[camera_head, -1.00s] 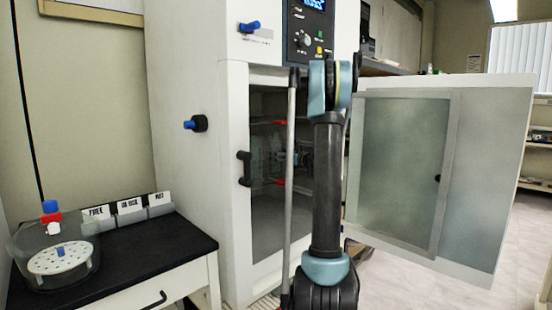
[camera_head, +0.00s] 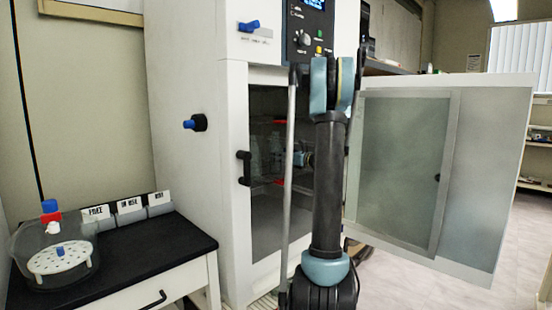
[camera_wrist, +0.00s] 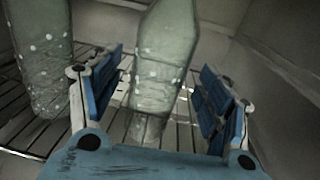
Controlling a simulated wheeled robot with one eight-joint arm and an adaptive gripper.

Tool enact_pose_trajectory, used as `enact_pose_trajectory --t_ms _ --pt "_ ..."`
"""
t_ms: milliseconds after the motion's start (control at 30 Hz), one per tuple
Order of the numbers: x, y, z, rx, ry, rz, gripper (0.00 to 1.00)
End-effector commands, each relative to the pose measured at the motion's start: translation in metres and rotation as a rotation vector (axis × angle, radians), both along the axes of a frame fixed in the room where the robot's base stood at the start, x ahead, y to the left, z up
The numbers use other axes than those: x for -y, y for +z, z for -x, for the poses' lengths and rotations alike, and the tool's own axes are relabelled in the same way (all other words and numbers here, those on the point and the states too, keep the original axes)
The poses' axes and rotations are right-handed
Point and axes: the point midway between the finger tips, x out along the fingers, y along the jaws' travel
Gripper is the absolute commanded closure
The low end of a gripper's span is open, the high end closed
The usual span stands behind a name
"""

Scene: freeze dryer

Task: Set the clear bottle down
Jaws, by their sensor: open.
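A clear, greenish bottle (camera_wrist: 165,60) with pale drops on it stands on a wire shelf (camera_wrist: 60,137) inside the dryer chamber. It shows between and beyond the blue-padded fingers of my gripper (camera_wrist: 165,95). The fingers are spread, with a visible gap on both sides of the bottle. A second similar clear bottle (camera_wrist: 38,55) stands to the left, outside the left finger. In the head view my gripper (camera_head: 300,158) is inside the chamber, partly hidden by my arm and the door frame. The bottles are only faint there, behind the glass.
The freeze dryer (camera_head: 195,120) has a large door (camera_head: 480,190) swung open to the right. A black bench (camera_head: 150,250) at left holds a clear round vessel (camera_head: 55,255) and labelled card holders (camera_head: 130,212). The chamber wall (camera_wrist: 270,90) is close on the gripper's right.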

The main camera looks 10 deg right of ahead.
Motion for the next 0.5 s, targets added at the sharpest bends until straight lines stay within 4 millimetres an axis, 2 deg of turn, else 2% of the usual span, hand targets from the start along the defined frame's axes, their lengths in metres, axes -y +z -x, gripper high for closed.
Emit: enact_pose_trajectory --t_ms 200,500 --pt "0.03 0.0 0.034 0.0 -0.003 0.0 0.29" --pt "0.054 0.0 0.062 0.0 -0.001 0.0 0.29"
